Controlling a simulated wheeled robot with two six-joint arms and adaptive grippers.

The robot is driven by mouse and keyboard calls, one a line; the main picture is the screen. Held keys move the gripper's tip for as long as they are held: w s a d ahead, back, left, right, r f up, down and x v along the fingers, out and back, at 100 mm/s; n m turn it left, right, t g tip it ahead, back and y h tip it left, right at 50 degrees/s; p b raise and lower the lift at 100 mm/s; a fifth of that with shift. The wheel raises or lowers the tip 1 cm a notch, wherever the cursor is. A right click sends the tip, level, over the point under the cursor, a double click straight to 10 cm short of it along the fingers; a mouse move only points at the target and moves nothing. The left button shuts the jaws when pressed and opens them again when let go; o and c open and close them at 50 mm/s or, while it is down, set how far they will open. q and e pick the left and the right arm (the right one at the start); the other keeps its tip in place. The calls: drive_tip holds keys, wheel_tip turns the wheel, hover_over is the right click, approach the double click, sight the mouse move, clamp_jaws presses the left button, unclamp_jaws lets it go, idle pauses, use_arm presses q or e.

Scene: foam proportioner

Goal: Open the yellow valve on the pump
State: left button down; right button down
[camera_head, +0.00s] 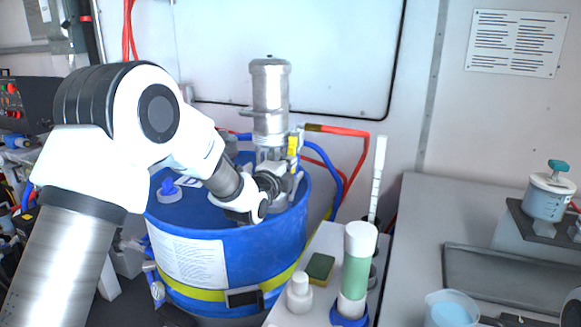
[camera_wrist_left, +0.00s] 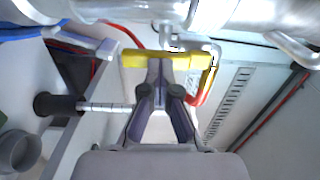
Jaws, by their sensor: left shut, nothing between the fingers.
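The pump (camera_head: 270,95) is a silver metal cylinder standing on the lid of a blue drum (camera_head: 200,238). Its yellow valve (camera_head: 293,146) shows as a small upright yellow piece on the pump's right side. In the left wrist view the yellow valve handle (camera_wrist_left: 140,59) is a bar lying across the picture, right at my fingertips. My left gripper (camera_head: 292,178) is beside the pump, just below the valve. In the left wrist view my left gripper (camera_wrist_left: 160,75) is shut, its fingertips together at the yellow handle; whether they touch it is unclear. My right gripper is out of view.
Red and blue hoses (camera_head: 340,131) run behind the pump. A white stand with a green-and-white bottle (camera_head: 358,262), a sponge (camera_head: 320,268) and a small white bottle (camera_head: 299,291) is in front right. A grey counter (camera_head: 450,215) lies further right.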

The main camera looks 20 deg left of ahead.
use_arm(q)
drive_tip(key=shift+w+a+r, duration=0.1)
drive_tip(key=shift+a+r, duration=0.05)
drive_tip(key=shift+r, duration=0.3)
drive_tip(key=c, duration=1.1)
unclamp_jaws()
drive_tip(key=o, duration=0.6)
drive_tip(key=shift+w+f, duration=0.1)
drive_tip(key=o, duration=0.5)
drive_tip(key=shift+w+a+f, duration=0.15)
drive_tip(key=shift+w+f, duration=0.6)
drive_tip(key=s, duration=1.2)
drive_tip(key=shift+s+a+r, duration=0.15)
drive_tip(key=shift+s, duration=0.1)
